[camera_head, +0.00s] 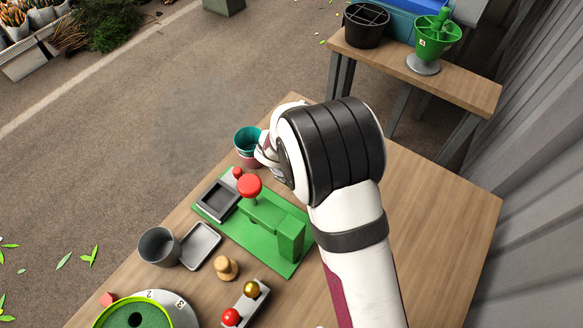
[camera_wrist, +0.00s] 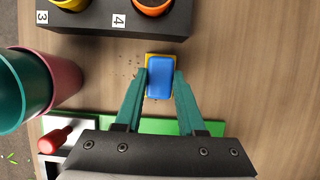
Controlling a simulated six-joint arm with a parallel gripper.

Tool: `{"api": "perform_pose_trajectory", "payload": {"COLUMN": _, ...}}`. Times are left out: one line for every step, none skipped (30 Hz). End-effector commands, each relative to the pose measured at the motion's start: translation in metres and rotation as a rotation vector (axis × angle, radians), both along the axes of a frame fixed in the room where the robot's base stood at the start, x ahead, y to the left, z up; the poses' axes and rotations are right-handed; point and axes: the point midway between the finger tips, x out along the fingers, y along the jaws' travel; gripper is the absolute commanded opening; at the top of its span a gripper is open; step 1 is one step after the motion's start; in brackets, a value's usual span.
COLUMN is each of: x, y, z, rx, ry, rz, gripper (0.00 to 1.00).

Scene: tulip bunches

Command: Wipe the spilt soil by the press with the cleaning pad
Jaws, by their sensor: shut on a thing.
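The cleaning pad (camera_wrist: 159,77), blue with a yellow edge, is between the teal fingers of my gripper (camera_wrist: 160,82) in the wrist view. My gripper is shut on it, and the pad is at or just above the wooden table; I cannot tell if it touches. Spilt soil (camera_wrist: 127,74) shows as small dark specks left of the pad, a few also close above it. The green press (camera_head: 265,225) with its red knob stands on the table in the head view. My arm hides the gripper, pad and soil there.
A dark block (camera_wrist: 120,18) numbered 3 and 4, holding yellow and orange cups, lies just beyond the pad. Teal and pink cups (camera_wrist: 50,85) stand at left. A grey cup (camera_head: 158,247) and a tray (camera_head: 200,246) are near the press. Table right of the pad is clear.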

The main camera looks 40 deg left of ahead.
Motion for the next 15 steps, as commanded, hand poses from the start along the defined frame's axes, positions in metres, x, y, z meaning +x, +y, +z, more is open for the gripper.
{"api": "perform_pose_trajectory", "payload": {"x": 0.000, "y": -0.005, "z": 0.000, "rx": -0.001, "ry": 0.002, "rz": -0.002, "gripper": 0.00}}
{"api": "perform_pose_trajectory", "payload": {"x": 0.000, "y": -0.008, "z": 0.000, "rx": -0.001, "ry": 0.002, "rz": -0.001, "gripper": 0.00}}
{"api": "perform_pose_trajectory", "payload": {"x": 0.000, "y": -0.011, "z": 0.000, "rx": -0.001, "ry": 0.001, "rz": -0.001, "gripper": 0.00}}
{"api": "perform_pose_trajectory", "payload": {"x": 0.000, "y": -0.014, "z": 0.000, "rx": -0.001, "ry": 0.001, "rz": -0.002, "gripper": 0.00}}
{"api": "perform_pose_trajectory", "payload": {"x": 0.000, "y": -0.017, "z": 0.000, "rx": -0.001, "ry": 0.000, "rz": -0.002, "gripper": 0.00}}
{"api": "perform_pose_trajectory", "payload": {"x": 0.000, "y": -0.020, "z": 0.000, "rx": -0.002, "ry": 0.000, "rz": -0.001, "gripper": 0.00}}
{"api": "perform_pose_trajectory", "payload": {"x": 0.000, "y": -0.023, "z": 0.000, "rx": -0.001, "ry": 0.000, "rz": 0.000, "gripper": 0.00}}
{"api": "perform_pose_trajectory", "payload": {"x": 0.000, "y": -0.026, "z": 0.000, "rx": -0.001, "ry": 0.000, "rz": -0.002, "gripper": 0.00}}
{"api": "perform_pose_trajectory", "payload": {"x": 0.000, "y": -0.030, "z": 0.000, "rx": -0.001, "ry": 0.001, "rz": -0.002, "gripper": 0.00}}
{"api": "perform_pose_trajectory", "payload": {"x": 0.000, "y": -0.032, "z": 0.000, "rx": -0.001, "ry": 0.001, "rz": -0.002, "gripper": 0.00}}
{"api": "perform_pose_trajectory", "payload": {"x": 0.000, "y": -0.034, "z": 0.000, "rx": -0.001, "ry": 0.001, "rz": -0.001, "gripper": 0.00}}
{"api": "perform_pose_trajectory", "payload": {"x": 0.000, "y": -0.029, "z": 0.000, "rx": 0.000, "ry": 0.000, "rz": 0.000, "gripper": 0.00}}
{"api": "perform_pose_trajectory", "payload": {"x": 0.000, "y": -0.026, "z": -0.001, "rx": 0.000, "ry": -0.001, "rz": 0.000, "gripper": 0.00}}
{"api": "perform_pose_trajectory", "payload": {"x": 0.000, "y": -0.023, "z": 0.000, "rx": 0.000, "ry": -0.001, "rz": 0.000, "gripper": 0.00}}
{"api": "perform_pose_trajectory", "payload": {"x": 0.000, "y": -0.019, "z": -0.001, "rx": 0.001, "ry": 0.000, "rz": 0.001, "gripper": 0.00}}
